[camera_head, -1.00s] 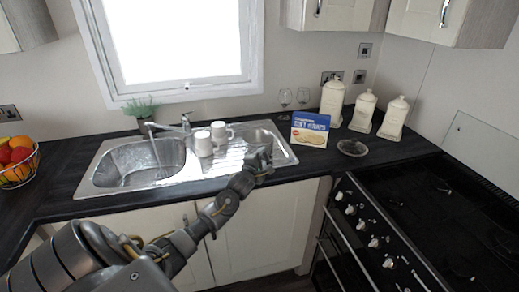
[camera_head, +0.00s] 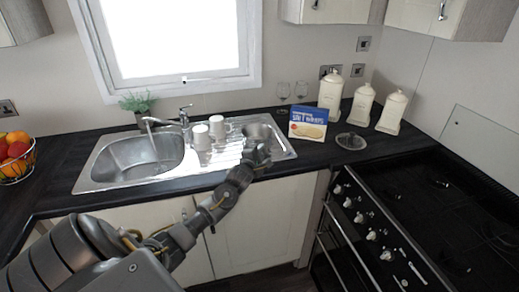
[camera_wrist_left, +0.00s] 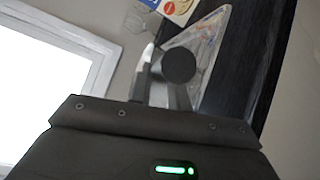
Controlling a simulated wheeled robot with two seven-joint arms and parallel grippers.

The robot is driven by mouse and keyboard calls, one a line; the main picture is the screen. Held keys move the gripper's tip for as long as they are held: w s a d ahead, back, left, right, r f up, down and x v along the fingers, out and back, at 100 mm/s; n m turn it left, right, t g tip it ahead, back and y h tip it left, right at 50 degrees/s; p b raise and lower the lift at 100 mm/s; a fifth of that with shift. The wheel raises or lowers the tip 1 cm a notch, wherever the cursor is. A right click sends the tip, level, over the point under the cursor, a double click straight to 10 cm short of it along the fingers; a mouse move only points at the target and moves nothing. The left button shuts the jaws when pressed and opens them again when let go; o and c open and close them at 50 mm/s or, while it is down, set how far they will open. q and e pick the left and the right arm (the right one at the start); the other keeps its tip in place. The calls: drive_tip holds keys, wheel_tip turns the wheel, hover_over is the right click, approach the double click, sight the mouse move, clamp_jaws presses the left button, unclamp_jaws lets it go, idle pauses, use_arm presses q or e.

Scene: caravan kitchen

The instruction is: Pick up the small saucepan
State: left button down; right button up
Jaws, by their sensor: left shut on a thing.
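My left gripper (camera_head: 258,152) is at the right end of the steel sink, over its small round bowl area. In the left wrist view a dark round piece (camera_wrist_left: 179,65) sits between the fingers, and the gripper is shut on it. It looks like the end of the small saucepan's handle. The rest of the saucepan is hidden by the gripper or cannot be told from the shiny sink steel. My right gripper is out of view.
White mugs (camera_head: 218,128) stand on the sink's drainer (camera_head: 222,158), left of my gripper. A blue cracker box (camera_head: 308,123), a clear glass dish (camera_head: 351,141) and cream canisters (camera_head: 362,104) are to the right. The black hob (camera_head: 440,200) is front right.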

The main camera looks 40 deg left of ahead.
use_arm(q)
drive_tip(key=shift+r+b, duration=0.3)
drive_tip(key=shift+r, duration=0.3)
drive_tip(key=s+d+r+b, duration=0.1)
drive_tip(key=s+d+r, duration=0.2)
drive_tip(key=s+r, duration=0.9)
drive_tip(key=shift+v, duration=0.8)
drive_tip(key=shift+f, duration=0.15)
